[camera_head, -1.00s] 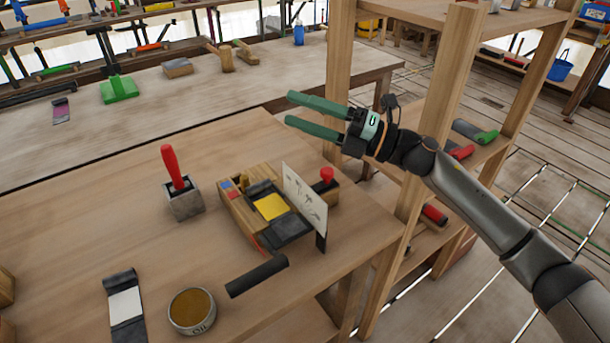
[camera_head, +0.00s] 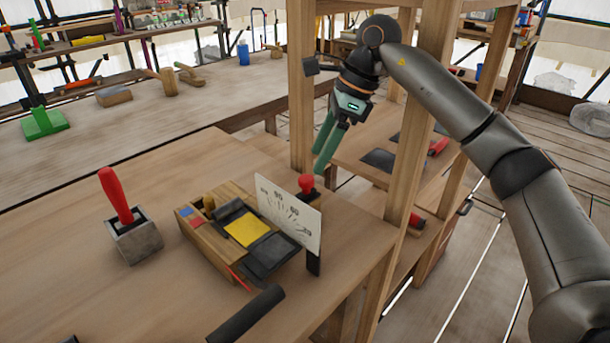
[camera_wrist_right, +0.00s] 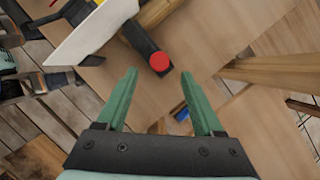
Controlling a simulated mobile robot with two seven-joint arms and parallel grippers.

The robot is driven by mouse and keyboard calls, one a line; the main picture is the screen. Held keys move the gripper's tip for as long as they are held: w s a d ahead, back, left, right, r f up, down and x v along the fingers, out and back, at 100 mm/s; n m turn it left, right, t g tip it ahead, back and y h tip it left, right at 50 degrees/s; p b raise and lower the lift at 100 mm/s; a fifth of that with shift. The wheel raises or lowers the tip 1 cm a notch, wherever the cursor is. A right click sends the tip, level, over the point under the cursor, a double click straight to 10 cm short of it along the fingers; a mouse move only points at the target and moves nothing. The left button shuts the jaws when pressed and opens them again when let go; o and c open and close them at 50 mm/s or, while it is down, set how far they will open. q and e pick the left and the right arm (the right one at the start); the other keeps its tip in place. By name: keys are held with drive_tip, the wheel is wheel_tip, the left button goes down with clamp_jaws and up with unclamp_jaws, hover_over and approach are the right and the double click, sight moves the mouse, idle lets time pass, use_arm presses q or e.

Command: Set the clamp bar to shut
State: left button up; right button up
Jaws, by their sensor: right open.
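The wooden device (camera_head: 205,238) stands near the table's right edge, with a yellow pad and dark plates on top. A dark bar with a red knob (camera_head: 306,184), which looks like the clamp bar, is at its far right side. The upright white scale plate (camera_head: 290,215) hides much of it in the head view. The right wrist view shows the dark bar (camera_wrist_right: 138,36) with the red knob at its end. My right gripper (camera_head: 320,160) is open and points down, just above and beyond the knob. In the wrist view the knob lies ahead, between the fingertips (camera_wrist_right: 159,75), apparently untouched.
A grey block with a red handle (camera_head: 130,238) stands left of the device. A dark cylinder (camera_head: 246,315) is in front of it. A wooden shelf post (camera_head: 301,95) rises close beside my right gripper. The table's left part is mostly clear.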

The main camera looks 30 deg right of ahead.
sight(307, 178)
drive_tip(key=x, duration=0.5)
drive_tip(key=shift+a+f+b, duration=0.1)
drive_tip(key=shift+f+b, duration=0.15)
drive_tip(key=shift+b, duration=0.1)
clamp_jaws()
idle(1.1)
